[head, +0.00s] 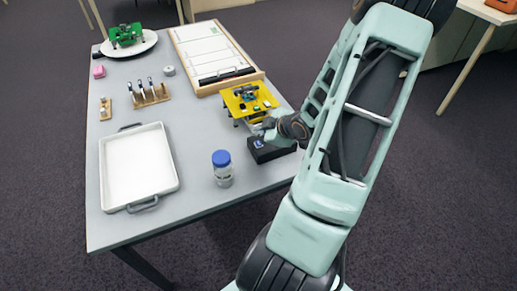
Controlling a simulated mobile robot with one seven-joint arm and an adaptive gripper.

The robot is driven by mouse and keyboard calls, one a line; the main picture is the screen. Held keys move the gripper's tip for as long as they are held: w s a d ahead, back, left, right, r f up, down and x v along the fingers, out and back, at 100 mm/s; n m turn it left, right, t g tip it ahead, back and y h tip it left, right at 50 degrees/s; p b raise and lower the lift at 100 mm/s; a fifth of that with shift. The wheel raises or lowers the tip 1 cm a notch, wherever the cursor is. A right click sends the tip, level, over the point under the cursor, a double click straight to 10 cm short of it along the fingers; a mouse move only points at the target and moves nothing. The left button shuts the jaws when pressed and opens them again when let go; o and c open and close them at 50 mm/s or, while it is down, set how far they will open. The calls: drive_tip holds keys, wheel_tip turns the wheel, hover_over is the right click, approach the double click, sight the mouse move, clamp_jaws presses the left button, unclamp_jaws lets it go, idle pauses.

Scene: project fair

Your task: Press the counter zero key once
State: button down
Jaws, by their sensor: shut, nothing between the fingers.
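A black box (270,153), which looks like the counter, sits near the right edge of the grey table. A small blue and white patch shows on its top; I cannot tell whether this is the zero key or a display. My gripper (267,127) is shut and empty, just behind and above the box, close to the yellow board. My arm comes in from the right and the gripper's dark wrist covers part of the box's far side. Whether the fingertips touch anything is too small to tell.
A yellow circuit board (246,100) on legs stands right behind the box. A blue-capped jar (222,168) stands to the left front. A white tray (136,200), a wooden tool rack (152,100), a framed board (213,60) and a green board (126,35) on a white plate are further left and back.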

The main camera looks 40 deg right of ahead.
sight(260, 144)
drive_tip(key=shift+f+b, duration=0.5)
drive_tip(key=shift+f, duration=0.55)
idle(0.6)
drive_tip(key=shift+f+b, duration=0.3)
drive_tip(key=shift+f, duration=0.1)
drive_tip(key=shift+f+b, duration=0.3)
drive_tip(key=shift+f, duration=0.05)
idle(0.5)
drive_tip(key=shift+r, duration=0.15)
drive_tip(key=shift+r+p, duration=0.6)
drive_tip(key=shift+p, duration=0.15)
drive_tip(key=shift+r, duration=0.15)
wheel_tip(260, 144, up, 5)
drive_tip(key=p, duration=0.5)
